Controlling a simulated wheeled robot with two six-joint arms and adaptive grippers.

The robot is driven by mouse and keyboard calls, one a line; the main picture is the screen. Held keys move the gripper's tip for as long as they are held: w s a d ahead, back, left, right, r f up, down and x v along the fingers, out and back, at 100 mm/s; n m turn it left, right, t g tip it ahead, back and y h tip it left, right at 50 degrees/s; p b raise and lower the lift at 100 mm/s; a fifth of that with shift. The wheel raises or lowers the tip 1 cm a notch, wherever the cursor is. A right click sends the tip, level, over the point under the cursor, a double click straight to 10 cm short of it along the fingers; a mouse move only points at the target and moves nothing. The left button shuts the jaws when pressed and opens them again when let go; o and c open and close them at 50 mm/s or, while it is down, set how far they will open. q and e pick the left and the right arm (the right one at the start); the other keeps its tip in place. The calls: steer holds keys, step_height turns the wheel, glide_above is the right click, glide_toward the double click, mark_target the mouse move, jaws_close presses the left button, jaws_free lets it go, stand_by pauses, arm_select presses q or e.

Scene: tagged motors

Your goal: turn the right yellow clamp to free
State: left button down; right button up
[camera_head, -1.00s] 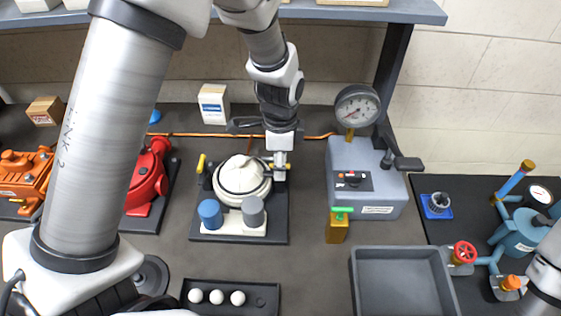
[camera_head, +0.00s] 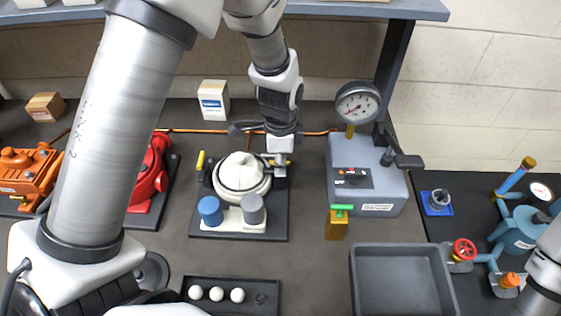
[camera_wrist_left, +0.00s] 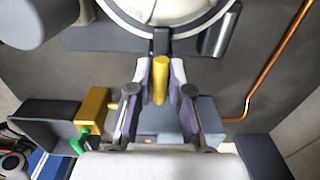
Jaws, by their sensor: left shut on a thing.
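The white round-topped motor (camera_head: 241,178) stands on a dark base plate, with a blue and a grey cylinder at its front. Its left yellow clamp (camera_head: 201,161) stands up at the left side. My left gripper (camera_head: 279,165) reaches down from behind at the motor's right side, largely covering the right yellow clamp there. In the left wrist view, the right yellow clamp (camera_wrist_left: 160,80) is a short yellow bar between the two fingers of my left gripper (camera_wrist_left: 160,75), which is shut on it. The white motor top shows just beyond. My right gripper is out of view.
A grey box with a gauge (camera_head: 368,175) stands right of the motor, with a yellow block with a green handle (camera_head: 338,225) in front. An empty grey tray (camera_head: 355,280) and a dark holder with white balls (camera_head: 260,298) lie nearer. An orange motor (camera_head: 27,178) is left.

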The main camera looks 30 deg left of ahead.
arm_select(q)
steer(key=shift+s+f, duration=0.1)
steer(key=n+p, duration=0.2)
steer(key=n, duration=0.2)
steer(key=n+p, duration=0.2)
steer(key=n, duration=0.3)
steer(key=shift+p, duration=0.3)
steer(key=n+p, duration=0.1)
steer(key=n, duration=0.3)
steer(key=shift+a+p, duration=0.1)
steer(key=shift+p, duration=0.25)
steer(key=n+p, duration=0.1)
steer(key=n, duration=0.3)
steer(key=shift+n, duration=0.3)
steer(key=c, duration=1.1)
jaws_free()
